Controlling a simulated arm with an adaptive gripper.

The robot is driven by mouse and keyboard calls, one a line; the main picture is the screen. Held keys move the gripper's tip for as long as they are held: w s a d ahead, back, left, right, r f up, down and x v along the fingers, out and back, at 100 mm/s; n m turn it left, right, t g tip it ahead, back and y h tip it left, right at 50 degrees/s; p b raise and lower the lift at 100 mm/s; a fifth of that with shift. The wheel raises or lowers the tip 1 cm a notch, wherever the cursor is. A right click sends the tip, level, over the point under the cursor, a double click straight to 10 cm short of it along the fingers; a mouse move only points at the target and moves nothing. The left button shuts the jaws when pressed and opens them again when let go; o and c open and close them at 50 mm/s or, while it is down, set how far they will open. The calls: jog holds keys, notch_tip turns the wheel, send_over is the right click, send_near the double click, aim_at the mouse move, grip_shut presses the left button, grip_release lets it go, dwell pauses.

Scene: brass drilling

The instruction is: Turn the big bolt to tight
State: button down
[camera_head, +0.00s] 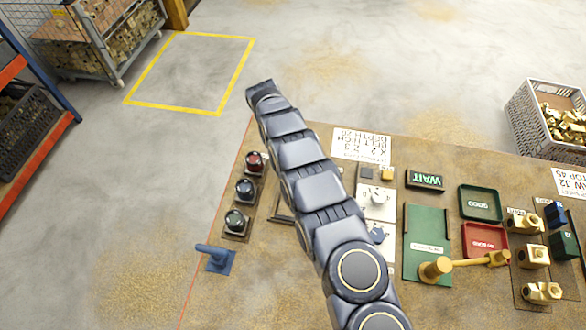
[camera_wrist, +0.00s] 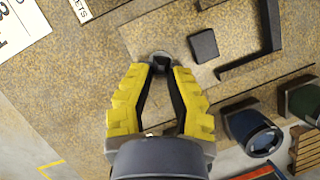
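In the wrist view a grey metal piece with a dark centre (camera_wrist: 161,58) stands on a flat plate, between and just beyond my fingertips. It looks like the big bolt, but it is small and partly hidden, so I cannot be sure. My gripper (camera_wrist: 159,72) has yellow fingers spread on either side of it, with a gap between the tips. I cannot tell whether either finger touches it. In the head view my arm covers this part of the bench, and the gripper and bolt are hidden there.
A black block (camera_wrist: 204,45) and a dark angled bar (camera_wrist: 262,42) lie close to the gripper. Several round knobs (camera_head: 245,188) stand left of my arm.

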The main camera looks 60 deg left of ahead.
jog(key=shift+w+d+f+m, duration=0.1)
jog(key=shift+f+m, duration=0.1)
jog(key=shift+m, duration=0.4)
jog(key=shift+w+m+g, duration=0.1)
jog(key=shift+m+g, duration=0.5)
jog(key=shift+m, duration=0.4)
jog(key=shift+w+m+g, duration=0.1)
jog(key=shift+m+g, duration=0.4)
jog(key=shift+m, duration=0.8)
jog(key=c, duration=1)
grip_release()
jog(key=shift+o, duration=0.2)
jog(key=shift+r, duration=0.1)
notch_tip(320, 180, up, 10)
